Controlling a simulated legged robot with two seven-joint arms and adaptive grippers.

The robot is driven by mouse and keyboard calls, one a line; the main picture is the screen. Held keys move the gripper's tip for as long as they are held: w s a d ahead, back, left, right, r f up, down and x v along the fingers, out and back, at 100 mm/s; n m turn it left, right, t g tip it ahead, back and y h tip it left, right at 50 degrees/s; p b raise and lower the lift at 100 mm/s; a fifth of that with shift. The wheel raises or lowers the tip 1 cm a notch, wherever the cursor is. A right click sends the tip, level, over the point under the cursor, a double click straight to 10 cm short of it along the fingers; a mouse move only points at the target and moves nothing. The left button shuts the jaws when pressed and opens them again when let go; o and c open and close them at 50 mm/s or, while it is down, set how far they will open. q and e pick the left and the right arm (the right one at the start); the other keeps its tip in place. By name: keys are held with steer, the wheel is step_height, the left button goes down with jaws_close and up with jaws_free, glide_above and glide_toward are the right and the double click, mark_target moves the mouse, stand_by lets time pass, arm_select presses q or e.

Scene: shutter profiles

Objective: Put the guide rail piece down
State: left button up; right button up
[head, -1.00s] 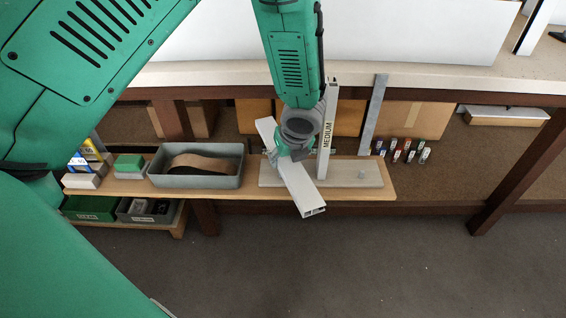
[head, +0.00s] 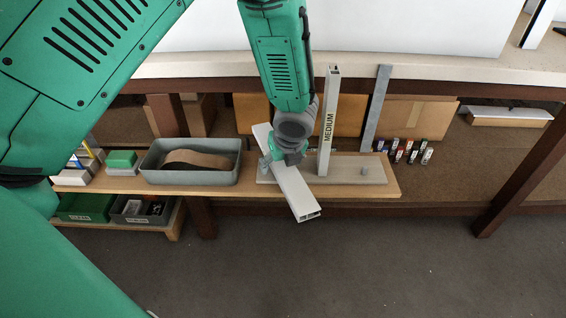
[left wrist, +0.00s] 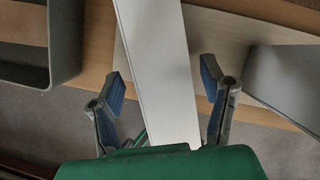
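The guide rail piece (head: 290,188) is a long white hollow profile. It lies slanted across the grey base plate (head: 352,172), and its near end sticks out past the shelf's front edge. My left gripper (head: 279,160) is over the rail's middle. In the left wrist view the two blue-padded fingers (left wrist: 163,74) stand apart on either side of the rail (left wrist: 166,70), with a gap showing at the left finger. The rail's contact with the plate is partly hidden by the gripper. My right gripper is not in view.
An upright white profile marked MEDIUM (head: 329,125) stands on the plate just right of the gripper. A grey bin (head: 190,178) with a brown strip is to the left on the wooden shelf (head: 120,187). A grey strip (head: 377,105) leans behind. Small coloured items (head: 405,152) stand at right.

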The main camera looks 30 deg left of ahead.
arm_select(q)
steer(key=shift+a, duration=0.1)
steer(key=shift+r, duration=0.1)
steer(key=p+v, duration=0.5)
steer(key=v, duration=0.7)
